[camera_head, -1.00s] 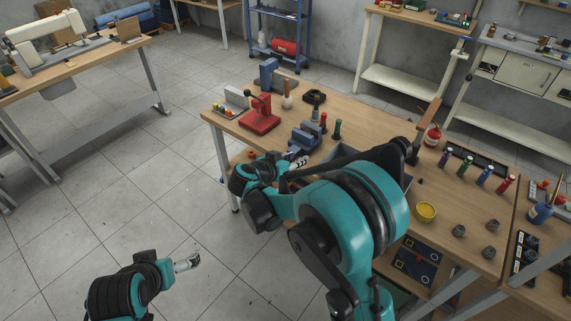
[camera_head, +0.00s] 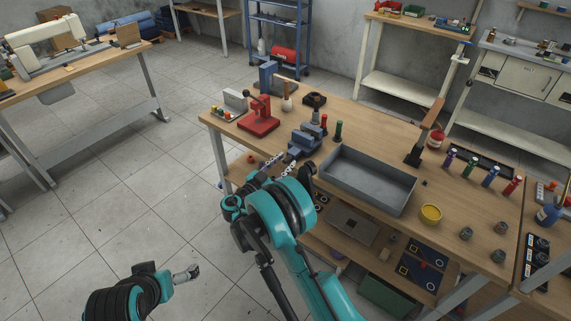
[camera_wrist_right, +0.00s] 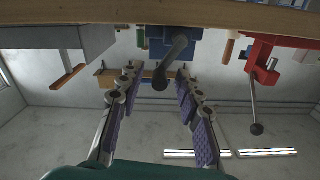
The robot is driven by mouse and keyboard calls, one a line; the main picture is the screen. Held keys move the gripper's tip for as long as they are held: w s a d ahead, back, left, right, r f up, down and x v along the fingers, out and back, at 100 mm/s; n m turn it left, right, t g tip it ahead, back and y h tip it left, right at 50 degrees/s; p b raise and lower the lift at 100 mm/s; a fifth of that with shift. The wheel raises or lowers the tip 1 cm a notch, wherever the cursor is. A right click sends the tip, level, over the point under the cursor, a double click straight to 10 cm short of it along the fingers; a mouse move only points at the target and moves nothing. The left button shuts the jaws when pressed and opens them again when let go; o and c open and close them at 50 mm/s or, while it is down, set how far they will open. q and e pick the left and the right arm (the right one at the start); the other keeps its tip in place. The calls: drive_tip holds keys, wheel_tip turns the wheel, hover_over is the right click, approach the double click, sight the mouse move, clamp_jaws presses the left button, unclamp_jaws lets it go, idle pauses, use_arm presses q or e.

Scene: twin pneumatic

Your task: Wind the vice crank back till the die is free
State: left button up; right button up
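The blue-grey vice (camera_head: 305,141) stands at the front edge of the workbench, and its body also shows in the right wrist view (camera_wrist_right: 178,45). Its dark crank (camera_wrist_right: 174,60) ends in a round knob that points toward my wrist camera. My right gripper (camera_wrist_right: 158,74) is open, its purple-padded fingers on either side of the crank, with visible gaps. In the head view the right gripper (camera_head: 281,164) is just in front of the vice. I cannot make out the die in the jaws. My left gripper (camera_head: 188,272) hangs over the floor, far from the bench; its opening is too small to judge.
A red press (camera_head: 259,117) stands left of the vice. The floor left of the bench is clear.

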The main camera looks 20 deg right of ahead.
sight(280, 162)
drive_tip(key=shift+w+d, duration=0.35)
drive_tip(key=shift+d, duration=0.1)
clamp_jaws()
drive_tip(key=shift+w+a+n, duration=0.1)
drive_tip(key=shift+n, duration=0.3)
idle(0.3)
drive_tip(key=w+a+f+n, duration=0.1)
drive_tip(key=f+n, duration=0.1)
drive_tip(key=n, duration=0.9)
drive_tip(key=w+a+f+n, duration=0.1)
drive_tip(key=f+n, duration=0.1)
drive_tip(key=n, duration=0.9)
drive_tip(key=w+a+f+n+b, duration=0.1)
drive_tip(key=w+f+n, duration=0.1)
drive_tip(key=n, duration=0.9)
drive_tip(key=shift+w+f, duration=0.1)
drive_tip(key=shift+f, duration=0.2)
